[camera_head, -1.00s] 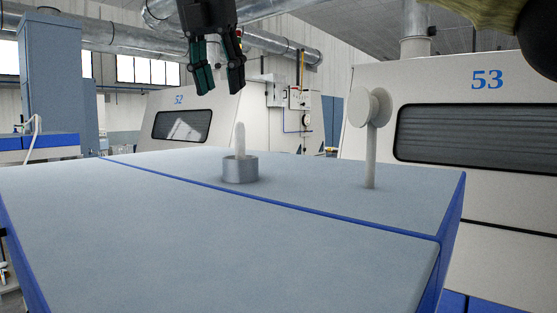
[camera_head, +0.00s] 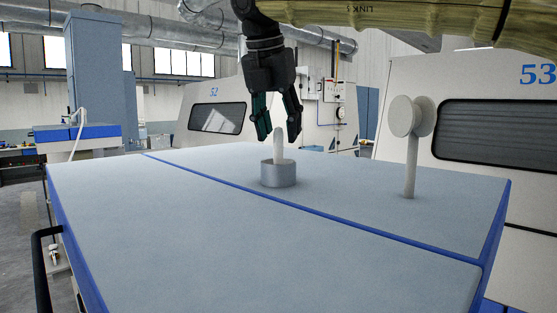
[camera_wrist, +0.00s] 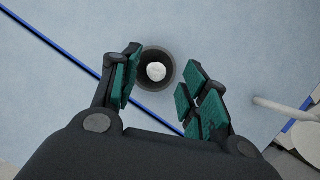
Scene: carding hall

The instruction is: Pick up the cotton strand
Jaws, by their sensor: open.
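The cotton strand (camera_head: 279,142) is a white upright piece standing in a short grey metal cup (camera_head: 278,175) on the light blue machine top. My gripper (camera_head: 279,137) points down with its fingers apart, and its tips are at about the height of the strand's upper part. In the wrist view, the strand (camera_wrist: 156,71) shows as a round white end inside the dark cup (camera_wrist: 145,57). There, the open, green-padded fingers (camera_wrist: 158,92) lie left and right of it, with the strand a little beyond the gap. No contact shows. The strand's lower end is hidden in the cup.
A white post with a round spool-like head (camera_head: 409,117) stands on the top, right of the cup. The machine top (camera_head: 170,230) is otherwise clear, with blue edges. White machines stand behind, one marked 53 (camera_head: 500,110).

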